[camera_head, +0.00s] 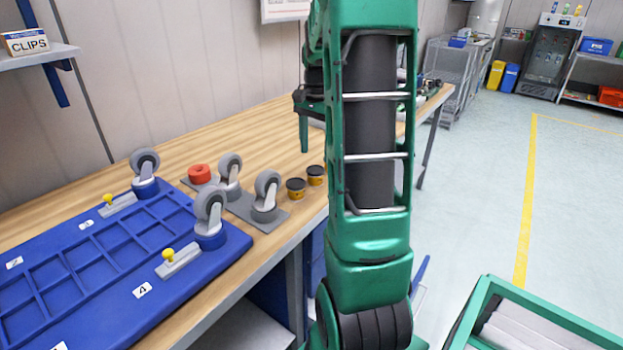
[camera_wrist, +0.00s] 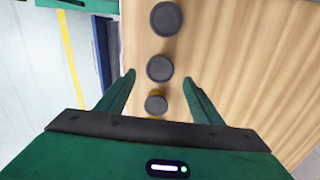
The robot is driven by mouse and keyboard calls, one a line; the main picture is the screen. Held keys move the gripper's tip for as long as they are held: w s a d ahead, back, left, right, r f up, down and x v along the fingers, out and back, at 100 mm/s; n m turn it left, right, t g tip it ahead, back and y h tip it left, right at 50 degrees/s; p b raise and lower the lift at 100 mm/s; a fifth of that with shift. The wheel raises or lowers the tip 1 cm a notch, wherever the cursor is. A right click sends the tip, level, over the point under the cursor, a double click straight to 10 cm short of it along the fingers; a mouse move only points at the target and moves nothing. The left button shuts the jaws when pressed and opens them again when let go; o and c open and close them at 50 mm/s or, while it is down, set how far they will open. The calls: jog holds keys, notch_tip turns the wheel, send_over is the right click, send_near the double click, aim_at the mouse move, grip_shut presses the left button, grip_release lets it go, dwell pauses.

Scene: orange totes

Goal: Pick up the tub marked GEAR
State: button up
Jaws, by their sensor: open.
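Two small tubs with dark lids and yellow sides, a nearer tub (camera_head: 296,188) and a farther tub (camera_head: 315,175), stand on the wooden bench in the head view. The wrist view shows three round dark lids in a row: a top lid (camera_wrist: 166,18), a middle lid (camera_wrist: 159,68) and a bottom lid (camera_wrist: 155,103). I cannot read any label, so I cannot tell which is marked GEAR. My gripper (camera_wrist: 158,76) points down above the row, open and empty. The middle and bottom lids show between its fingers. In the head view my arm hides part of the bench.
A blue tray (camera_head: 225,245) with casters and yellow-knobbed clamps lies on the left of the wooden bench (camera_head: 255,120). In the wrist view, bare wood lies right of the lids.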

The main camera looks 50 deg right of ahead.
aim_at(315, 169)
jog(key=shift+f, duration=4)
jog(key=shift+w, duration=0.1)
jog(key=c, duration=1)
jog(key=shift+r, duration=0.1)
